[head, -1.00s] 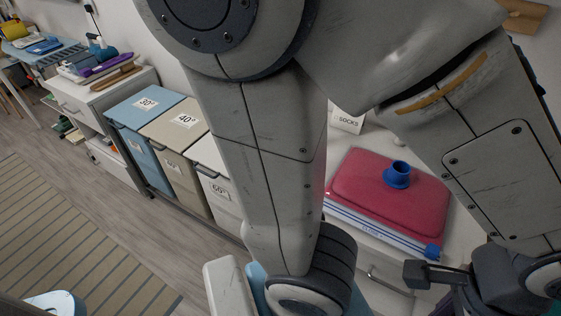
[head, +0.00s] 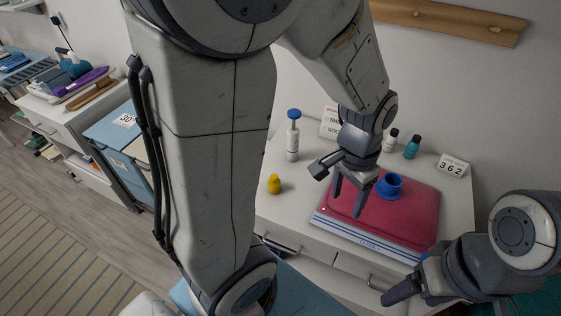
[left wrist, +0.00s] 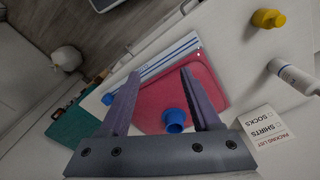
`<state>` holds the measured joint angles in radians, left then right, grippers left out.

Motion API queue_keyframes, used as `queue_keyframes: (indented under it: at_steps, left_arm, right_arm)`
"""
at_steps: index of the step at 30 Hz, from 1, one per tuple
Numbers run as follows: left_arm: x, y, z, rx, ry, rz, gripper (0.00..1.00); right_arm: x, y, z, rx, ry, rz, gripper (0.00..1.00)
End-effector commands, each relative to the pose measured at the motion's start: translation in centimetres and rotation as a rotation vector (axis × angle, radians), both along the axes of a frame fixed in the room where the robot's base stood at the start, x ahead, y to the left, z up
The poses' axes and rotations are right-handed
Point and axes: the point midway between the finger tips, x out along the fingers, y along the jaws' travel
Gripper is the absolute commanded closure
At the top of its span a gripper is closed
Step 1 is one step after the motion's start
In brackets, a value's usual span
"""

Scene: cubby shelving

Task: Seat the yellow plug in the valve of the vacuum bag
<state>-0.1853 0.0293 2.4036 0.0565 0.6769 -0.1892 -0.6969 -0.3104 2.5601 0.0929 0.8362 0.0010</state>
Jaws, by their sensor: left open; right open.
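The yellow plug (head: 274,184) stands on the white cabinet top, left of the vacuum bag; it also shows at the top right of the left wrist view (left wrist: 268,18). The vacuum bag (head: 412,214) is a puffy red pack with a blue valve (head: 389,187) on top. The valve also shows between my open fingers in the left wrist view (left wrist: 173,121). My left gripper (head: 350,208) is open and empty, over the bag's left part, beside the valve. My right gripper (head: 402,287) is open and empty at the lower right, in front of the cabinet.
A white bottle with a blue cap (head: 293,138) stands behind the plug. A packing list card (head: 331,123), small bottles (head: 412,147) and a 362 card (head: 451,165) stand along the back. The cabinet top around the plug is clear.

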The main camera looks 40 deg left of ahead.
Motion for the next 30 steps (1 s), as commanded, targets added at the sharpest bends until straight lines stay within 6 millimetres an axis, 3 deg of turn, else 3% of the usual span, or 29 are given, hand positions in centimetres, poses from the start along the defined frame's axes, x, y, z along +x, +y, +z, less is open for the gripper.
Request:
queue_keyframes:
  at_steps: [1,4,9,12,17,24,30]
  left_arm:
    - [1.7,3.1,1.0,0.008,0.013,0.078,0.36]
    - [3.9,8.8,0.6,0.019,0.019,0.183,0.36]
    - [4.6,17.3,-0.7,0.027,0.03,0.321,0.36]
    - [4.2,20.5,-1.5,0.03,0.033,0.371,0.36]
    - [3.6,22.8,-2.6,0.031,0.037,0.405,0.36]
    - [3.6,22.9,-6.2,0.03,0.038,0.406,0.36]
    - [3.7,22.9,-7.6,0.031,0.035,0.406,0.36]
  right_arm:
    - [0.0,0.0,2.4,0.0,0.0,-0.001,0.22]
    - [0.0,0.0,4.4,0.0,0.0,-0.001,0.22]
    - [0.0,0.0,6.7,0.0,0.0,-0.002,0.22]
    - [0.0,0.0,7.5,0.0,0.0,-0.002,0.22]
    - [0.0,0.0,8.0,0.0,0.0,-0.002,0.22]
    - [0.0,0.0,8.6,0.0,0.0,-0.001,0.22]
    - [0.0,0.0,8.8,0.0,0.0,-0.001,0.22]
